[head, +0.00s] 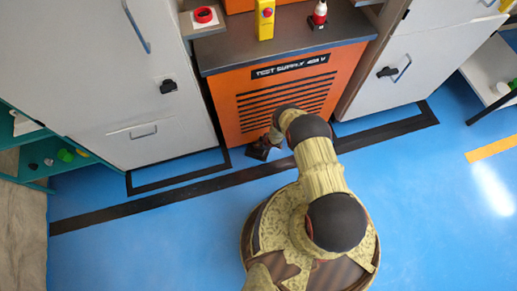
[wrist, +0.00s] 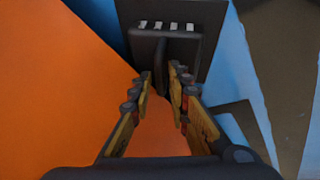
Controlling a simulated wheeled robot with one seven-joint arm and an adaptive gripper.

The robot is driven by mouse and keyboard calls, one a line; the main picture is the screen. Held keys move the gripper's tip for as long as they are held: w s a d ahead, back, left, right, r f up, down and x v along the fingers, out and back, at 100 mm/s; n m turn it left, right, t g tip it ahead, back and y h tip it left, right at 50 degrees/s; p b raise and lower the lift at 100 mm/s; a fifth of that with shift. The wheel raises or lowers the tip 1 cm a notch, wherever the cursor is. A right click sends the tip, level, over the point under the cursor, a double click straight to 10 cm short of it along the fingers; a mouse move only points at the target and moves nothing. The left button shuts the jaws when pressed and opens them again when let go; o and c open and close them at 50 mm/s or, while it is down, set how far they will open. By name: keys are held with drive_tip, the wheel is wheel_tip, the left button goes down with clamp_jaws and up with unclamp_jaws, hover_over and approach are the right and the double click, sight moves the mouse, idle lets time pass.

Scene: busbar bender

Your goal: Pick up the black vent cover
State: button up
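A black part (wrist: 143,48) with a row of pale slots and an upright fin lies ahead of the fingers in the wrist view. It looks like the vent cover. In the head view a dark object (head: 259,151), probably the same part, is low by the foot of the orange cabinet, partly hidden by my arm. My gripper (wrist: 161,72) is partly open, with its fingertips close to the fin. A gap shows between the fingers. I cannot tell whether they touch the part. The gripper is mostly hidden in the head view.
The orange cabinet (head: 232,107) has dark slats and a label; it fills the left of the wrist view. Grey cabinets (head: 120,90) stand on both sides. Black tape (head: 110,215) marks the blue floor. A teal shelf (head: 40,165) stands at far left. Open floor lies right.

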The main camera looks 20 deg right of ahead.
drive_tip(key=shift+c, duration=1.1)
clamp_jaws()
